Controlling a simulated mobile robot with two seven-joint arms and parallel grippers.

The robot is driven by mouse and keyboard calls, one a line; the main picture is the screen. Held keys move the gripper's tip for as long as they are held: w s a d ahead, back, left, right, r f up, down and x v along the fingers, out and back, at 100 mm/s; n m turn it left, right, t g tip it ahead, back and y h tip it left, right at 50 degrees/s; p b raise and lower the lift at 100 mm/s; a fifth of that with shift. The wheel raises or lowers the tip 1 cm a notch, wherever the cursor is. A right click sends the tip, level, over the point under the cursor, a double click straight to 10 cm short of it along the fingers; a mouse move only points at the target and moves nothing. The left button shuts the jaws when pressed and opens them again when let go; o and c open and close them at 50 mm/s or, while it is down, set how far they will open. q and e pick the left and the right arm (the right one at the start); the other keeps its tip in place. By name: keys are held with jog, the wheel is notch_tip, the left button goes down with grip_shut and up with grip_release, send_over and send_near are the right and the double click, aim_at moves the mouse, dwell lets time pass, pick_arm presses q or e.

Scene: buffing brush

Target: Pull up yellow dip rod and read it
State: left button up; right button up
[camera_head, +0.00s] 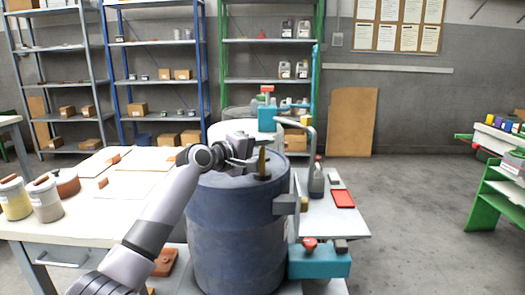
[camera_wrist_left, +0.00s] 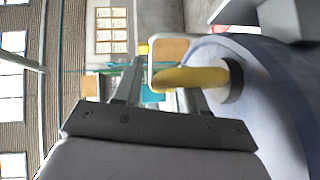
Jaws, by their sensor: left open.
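The yellow dip rod (camera_head: 262,161) stands up from a dark collar on top of the blue drum (camera_head: 235,225) in the head view. In the left wrist view, its yellow handle (camera_wrist_left: 190,78) comes out of a grey round collar (camera_wrist_left: 232,80). My left gripper (camera_head: 250,160) is at the drum's top, just left of the rod. In the left wrist view, the open fingers (camera_wrist_left: 163,85) point toward the handle, and the handle overlaps one finger. I cannot tell whether they touch. My right gripper is not in view.
A teal pump with a bent grey pipe (camera_head: 308,135) is close on the right, beside a dark bottle (camera_head: 316,180) and red tray (camera_head: 343,198). Shelves stand behind.

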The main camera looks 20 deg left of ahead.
pick_arm(q)
jog(key=shift+c, duration=0.3)
grip_shut()
jog(key=shift+r, duration=0.2)
